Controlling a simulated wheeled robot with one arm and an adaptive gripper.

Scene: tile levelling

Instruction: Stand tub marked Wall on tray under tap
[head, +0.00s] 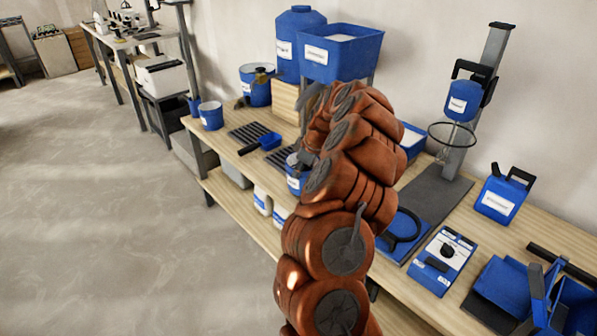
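Blue tubs with white labels stand on the wooden bench; the labels are too small to read, so I cannot tell which is marked Wall. One tub (211,116) stands at the bench's left end. Another blue container (293,185) is partly hidden behind my arm, near the front edge. Black slatted trays lie between them, one further back (249,133) and one nearer (281,157). No tap is clearly visible. My gripper (301,160) is a dark grey shape above the partly hidden container, mostly covered by my copper-coloured arm; its fingers and any contact cannot be made out.
A blue scoop (268,141) lies by the trays. A blue bin (341,52) and a large drum (298,38) stand behind. A stand (487,80), a blue canister (502,194) and a scale-like device (443,260) occupy the right. Open floor lies left.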

